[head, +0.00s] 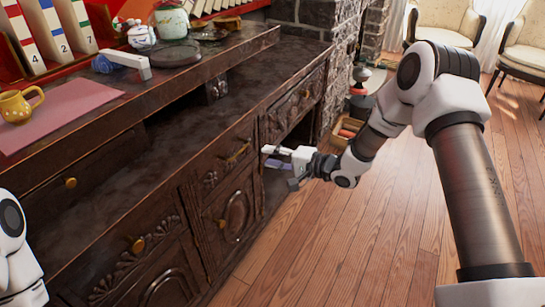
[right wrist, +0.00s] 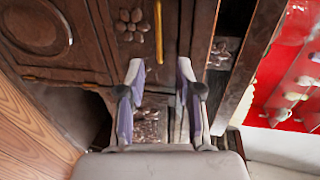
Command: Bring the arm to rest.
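My right arm reaches in from the right in the head view. Its gripper (head: 277,158) is in front of the dark carved cabinet (head: 165,185), close to its front and to the right of a brass drawer handle (head: 238,152). In the right wrist view the two fingers of the right gripper (right wrist: 160,80) stand apart with nothing between them. The cabinet front and a brass handle (right wrist: 158,30) lie beyond them; touching cannot be made out. Only a white part of my left arm (head: 15,250) shows at the left edge of the head view. The left gripper is not visible.
The cabinet top holds a pink mat (head: 70,112), a yellow cup (head: 20,106), a round dark plate (head: 175,54) and a glass jar (head: 172,22). Open wooden floor (head: 330,250) lies right of the cabinet. A stone column (head: 312,22) and armchairs (head: 440,22) stand behind.

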